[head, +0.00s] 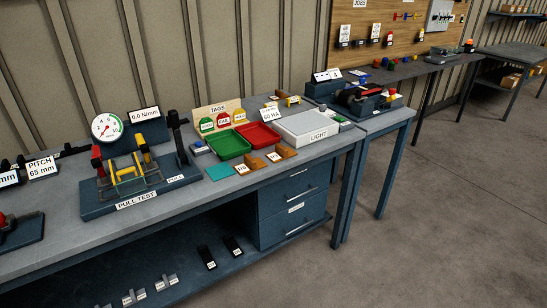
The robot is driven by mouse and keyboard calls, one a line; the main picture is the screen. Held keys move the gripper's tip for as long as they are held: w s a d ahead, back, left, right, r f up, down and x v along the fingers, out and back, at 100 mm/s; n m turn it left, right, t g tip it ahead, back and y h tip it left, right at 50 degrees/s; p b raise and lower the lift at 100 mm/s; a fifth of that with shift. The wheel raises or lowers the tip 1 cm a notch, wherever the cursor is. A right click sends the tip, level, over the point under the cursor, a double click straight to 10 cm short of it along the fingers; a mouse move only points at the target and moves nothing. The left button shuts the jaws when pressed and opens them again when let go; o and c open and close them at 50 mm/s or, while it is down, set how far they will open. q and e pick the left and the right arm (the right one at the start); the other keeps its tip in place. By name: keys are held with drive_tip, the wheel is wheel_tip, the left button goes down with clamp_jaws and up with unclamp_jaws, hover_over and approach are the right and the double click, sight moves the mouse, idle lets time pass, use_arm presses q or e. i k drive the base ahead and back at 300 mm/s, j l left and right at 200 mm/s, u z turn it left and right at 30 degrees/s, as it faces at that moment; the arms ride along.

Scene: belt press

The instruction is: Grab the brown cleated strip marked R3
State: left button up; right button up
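Two small brown pieces lie on the bench in front of the red tray. The nearer-left brown piece (257,163) has a white tag at its left end. The other brown piece (286,151), to its right and just in front of the light box, has a white tag too. The tags are too small to read surely, so I cannot tell which piece, if either, is marked R3. Cleats are not clear at this size. Neither of my grippers is in view.
A teal pad (219,173), a green tray (229,145) and a red tray (257,135) are close by. The LIGHT box (307,127) stands to the right, the PULL TEST rig (127,182) to the left. The bench's front right strip is clear.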

sight(281, 153)
drive_tip(key=i+l, duration=0.25)
drive_tip(key=i+l+u, duration=0.15)
drive_tip(key=l, duration=0.3)
drive_tip(key=i+l, duration=0.35)
drive_tip(key=i+l+u, duration=0.1)
drive_tip(key=i+l, duration=0.15)
drive_tip(key=l, duration=0.2)
